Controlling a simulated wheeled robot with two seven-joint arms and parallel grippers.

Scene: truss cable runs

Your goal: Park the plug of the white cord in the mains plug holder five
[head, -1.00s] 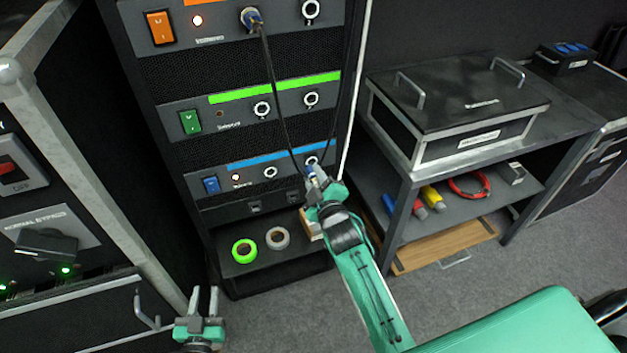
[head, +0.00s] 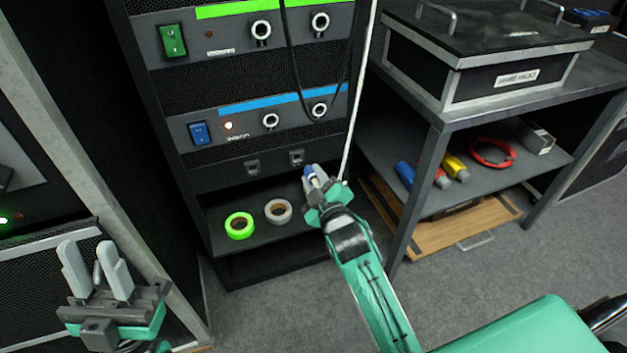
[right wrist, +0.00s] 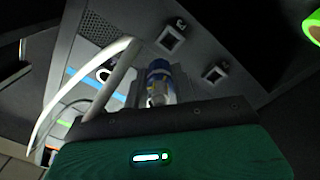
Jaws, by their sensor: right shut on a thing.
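My right gripper (head: 317,181) is shut on a blue-and-white plug (head: 308,171), just below and right of the right holder. The plug also shows between the fingers in the right wrist view (right wrist: 160,82). The white cord (head: 359,90) hangs down the rack's right edge to the gripper; it curves past the fingers in the right wrist view (right wrist: 75,82). Two small square holders, left (head: 252,168) and right (head: 297,157), sit on the dark panel under the blue-striped unit; I cannot read which is five. The plug looks apart from both. My left gripper (head: 93,272) is open and empty at lower left.
A black cord (head: 292,60) loops down in front of the rack, above my right gripper. Green tape (head: 239,225) and grey tape (head: 278,211) lie on the shelf below the holders. A bench (head: 437,135) stands close on the right.

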